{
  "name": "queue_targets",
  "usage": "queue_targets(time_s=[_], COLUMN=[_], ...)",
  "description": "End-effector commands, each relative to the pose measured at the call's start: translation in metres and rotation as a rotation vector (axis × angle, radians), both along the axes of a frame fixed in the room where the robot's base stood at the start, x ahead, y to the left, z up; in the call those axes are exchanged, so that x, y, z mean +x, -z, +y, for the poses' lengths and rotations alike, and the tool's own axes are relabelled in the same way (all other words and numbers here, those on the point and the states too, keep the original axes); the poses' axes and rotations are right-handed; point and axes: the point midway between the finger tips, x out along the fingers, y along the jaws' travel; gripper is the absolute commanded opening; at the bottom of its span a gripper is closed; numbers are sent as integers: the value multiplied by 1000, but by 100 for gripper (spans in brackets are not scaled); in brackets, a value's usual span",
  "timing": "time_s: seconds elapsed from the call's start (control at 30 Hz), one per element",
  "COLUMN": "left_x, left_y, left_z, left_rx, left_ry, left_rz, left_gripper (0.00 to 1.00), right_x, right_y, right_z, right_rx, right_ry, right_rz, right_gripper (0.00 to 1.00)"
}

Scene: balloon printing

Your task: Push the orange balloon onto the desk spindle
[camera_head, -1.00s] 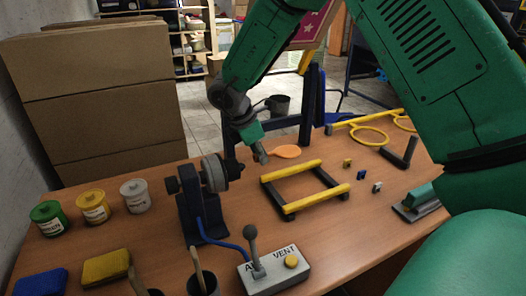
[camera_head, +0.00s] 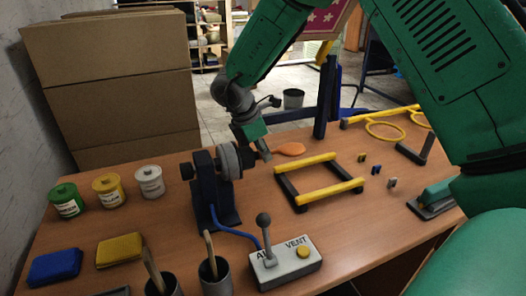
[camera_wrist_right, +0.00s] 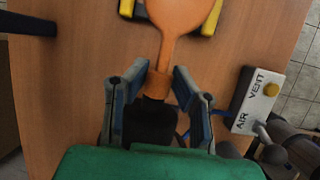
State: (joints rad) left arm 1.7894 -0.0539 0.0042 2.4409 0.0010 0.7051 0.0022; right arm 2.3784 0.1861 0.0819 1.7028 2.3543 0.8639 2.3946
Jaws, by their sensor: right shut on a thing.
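The orange balloon (camera_head: 289,149) lies flat and limp, its round end pointing right, away from the desk spindle. My right gripper (camera_head: 264,153) is shut on the balloon's neck, just right of the spindle (camera_head: 229,161) on its dark blue stand. In the right wrist view, the balloon's neck (camera_wrist_right: 160,80) runs between the fingers of the gripper (camera_wrist_right: 160,88). The neck's open end meets or lies just in front of a dark round part (camera_wrist_right: 151,120), the spindle's end. I cannot tell whether the neck is around it. My left gripper is out of view.
A grey AIR/VENT box (camera_head: 290,265) with a lever stands at the front. A yellow-railed frame (camera_head: 320,183) sits right of the spindle. Several paint jars (camera_head: 108,190) and two pads (camera_head: 120,250) are at the left. Cups with sticks (camera_head: 215,280) stand at the front.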

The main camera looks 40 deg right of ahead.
Motion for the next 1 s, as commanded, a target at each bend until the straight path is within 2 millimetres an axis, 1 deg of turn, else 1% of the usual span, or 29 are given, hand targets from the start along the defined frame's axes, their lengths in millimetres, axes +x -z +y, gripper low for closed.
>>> queue_targets(time_s=[0.23, 0.67, 0.97, 1.0], left_x=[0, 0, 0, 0], left_y=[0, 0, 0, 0], left_z=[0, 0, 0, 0], left_rx=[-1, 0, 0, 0], left_ry=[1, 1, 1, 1], left_rz=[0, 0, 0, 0], left_gripper=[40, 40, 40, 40], right_x=[0, 1, 1, 1], right_y=[1, -1, 0, 1], right_z=[-3, 7, 4, 4], right_rx=[2, -3, 1, 1], right_ry=[1, -1, 0, 1], right_rz=[0, -1, 0, 0], right_gripper=[11, 11, 11, 28])
